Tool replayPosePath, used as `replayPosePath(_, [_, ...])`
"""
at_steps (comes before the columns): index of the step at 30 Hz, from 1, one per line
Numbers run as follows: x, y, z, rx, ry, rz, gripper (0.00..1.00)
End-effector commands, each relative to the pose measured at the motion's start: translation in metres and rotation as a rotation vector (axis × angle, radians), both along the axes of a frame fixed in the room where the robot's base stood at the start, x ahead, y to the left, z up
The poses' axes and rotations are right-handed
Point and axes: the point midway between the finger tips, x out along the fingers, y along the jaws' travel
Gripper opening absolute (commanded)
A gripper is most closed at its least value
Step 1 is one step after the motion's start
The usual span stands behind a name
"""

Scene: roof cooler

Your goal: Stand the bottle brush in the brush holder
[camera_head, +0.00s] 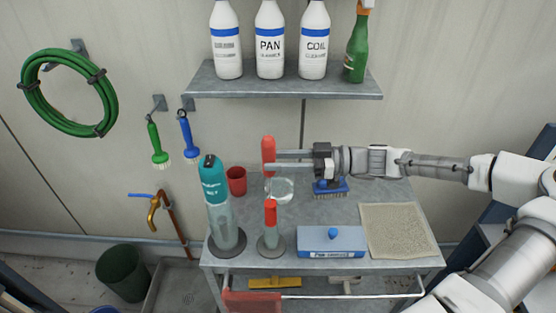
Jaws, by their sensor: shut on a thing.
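My gripper (267,160) is shut on an upright red handle (268,143), which appears to be the bottle brush. It is held above the cart top, left of my wrist. Its lower end is hard to make out against the clear dish (283,189) behind it. An open red cup (236,180) stands to the back left. I cannot tell which of these two is the brush holder.
A tall teal-topped bottle (216,205) stands at the cart's left. A blue scrub brush (330,187), a blue-and-white box (332,241) and a beige mat (396,230) occupy the right. A shelf (285,84) with bottles hangs above. Green (156,140) and blue (187,132) brushes hang left.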

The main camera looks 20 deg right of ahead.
Motion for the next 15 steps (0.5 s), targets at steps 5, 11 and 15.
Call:
replayPosePath(5, [0.0, 0.0, -0.002, 0.0, 0.0, 0.0, 0.0])
replayPosePath(11, [0.0, 0.0, -0.008, 0.001, 0.0, 0.0, 0.0])
replayPosePath(15, [0.0, 0.0, -0.012, 0.001, 0.001, 0.0, 0.0])
